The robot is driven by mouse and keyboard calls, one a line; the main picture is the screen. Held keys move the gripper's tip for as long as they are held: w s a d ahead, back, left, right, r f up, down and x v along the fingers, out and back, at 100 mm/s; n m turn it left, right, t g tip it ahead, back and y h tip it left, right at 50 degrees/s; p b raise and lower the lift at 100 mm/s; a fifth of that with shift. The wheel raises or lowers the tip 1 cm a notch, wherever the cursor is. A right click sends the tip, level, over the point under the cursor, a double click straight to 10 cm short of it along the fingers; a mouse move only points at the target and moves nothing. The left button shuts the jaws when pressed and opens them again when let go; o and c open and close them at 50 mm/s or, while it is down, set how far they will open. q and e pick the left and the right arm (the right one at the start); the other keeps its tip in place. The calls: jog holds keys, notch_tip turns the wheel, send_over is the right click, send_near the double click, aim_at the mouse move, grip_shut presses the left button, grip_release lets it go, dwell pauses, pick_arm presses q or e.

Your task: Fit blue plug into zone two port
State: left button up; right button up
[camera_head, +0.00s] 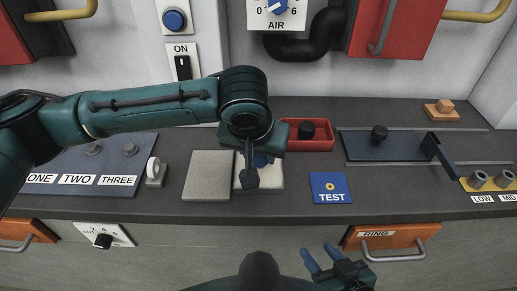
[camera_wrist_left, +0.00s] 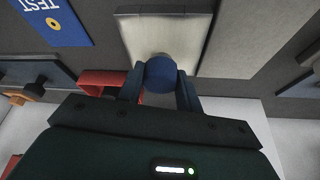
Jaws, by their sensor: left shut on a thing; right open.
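My left gripper (camera_head: 250,176) is shut on the blue plug (camera_wrist_left: 161,74), which sits between its two fingers in the left wrist view. In the head view the plug (camera_head: 262,160) is partly hidden by the gripper, over a pale square plate (camera_head: 272,182). I cannot tell if the plug touches the plate. The blue port panel (camera_head: 116,160) lies at the left, labelled ONE, TWO (camera_head: 77,179) and THREE. My right gripper (camera_head: 322,257) is open and empty, low in front of the counter.
A red tray (camera_head: 309,144) is behind right, a blue TEST card (camera_head: 330,187) right. A dark slide (camera_head: 385,148) and yellow LOW/MID rack (camera_head: 488,181) are further right.

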pick_arm(q)
jog(key=shift+f, duration=0.3)
jog(key=shift+f+b, duration=0.5)
jog(key=shift+f, duration=0.35)
jog(key=shift+r+p, duration=0.9)
jog(key=shift+p, duration=0.3)
jog(key=shift+p, duration=0.55)
jog(key=shift+p, duration=0.5)
